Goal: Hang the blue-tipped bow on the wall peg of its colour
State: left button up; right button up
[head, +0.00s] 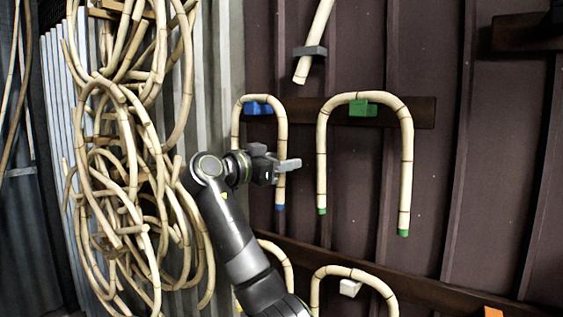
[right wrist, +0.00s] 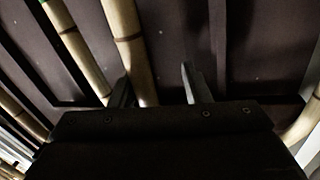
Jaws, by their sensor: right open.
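The blue-tipped bow (head: 281,130) is an upside-down U of jointed pale rattan. It hangs on the wall with its arch over the blue peg (head: 258,108), and its blue tip (head: 280,207) points down. My right gripper (head: 277,160) is open at the bow's right leg and hides part of the bow. In the right wrist view a rattan leg (right wrist: 126,45) passes between the spread fingers of this gripper (right wrist: 158,90), closer to the left finger. Contact with the fingers cannot be told. My left gripper is not in view.
A green-tipped bow (head: 406,150) hangs over the green peg (head: 363,108) to the right. Lower bows (head: 355,272) hang below. A grey clip (head: 310,51) holds a rattan pole above. Rattan coils (head: 150,150) hang at left. The wall farther right is mostly clear.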

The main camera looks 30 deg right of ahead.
jog(key=s+a+b, duration=0.3)
jog(key=a+b, duration=0.4)
jog(key=a, duration=1)
jog(key=shift+a, duration=0.15)
jog(key=s+a, duration=0.3)
jog(key=a, duration=0.5)
jog(key=shift+s+a+b, duration=0.15)
jog(key=shift+s+b, duration=0.05)
jog(key=shift+b, duration=0.1)
